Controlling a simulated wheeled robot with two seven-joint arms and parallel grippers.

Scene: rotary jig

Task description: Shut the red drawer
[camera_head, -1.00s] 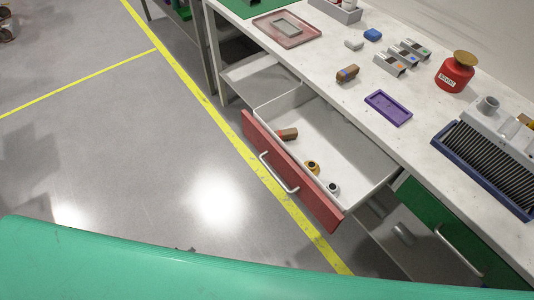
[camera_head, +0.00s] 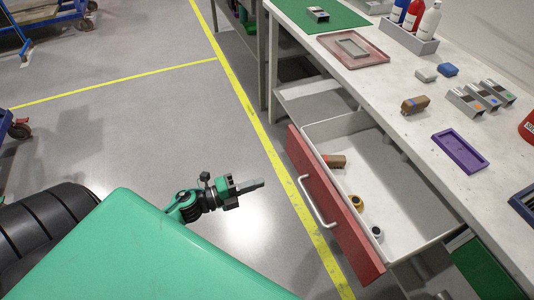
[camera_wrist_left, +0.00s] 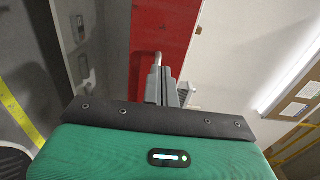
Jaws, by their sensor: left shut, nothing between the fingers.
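The red drawer (camera_head: 335,217) under the white workbench is pulled out, its white inside showing. It has a silver bar handle (camera_head: 317,203) on its red front. Inside lie a brown block (camera_head: 334,161), a yellow-and-dark ring-like part (camera_head: 356,202) and a small grey-and-dark part (camera_head: 377,232). My left gripper (camera_head: 252,186) is shut and empty, left of the drawer front and apart from it in the head view. In the left wrist view the shut fingers (camera_wrist_left: 167,88) point toward the red front (camera_wrist_left: 160,35), with part of the handle just beyond them. My right gripper is not in view.
The workbench top (camera_head: 405,135) holds a purple tray (camera_head: 460,151), a pink tray (camera_head: 350,50), a brown block (camera_head: 415,104) and bottles in a grey rack (camera_head: 408,38). A green drawer (camera_head: 480,268) is at the lower right. The floor left of the drawer is clear.

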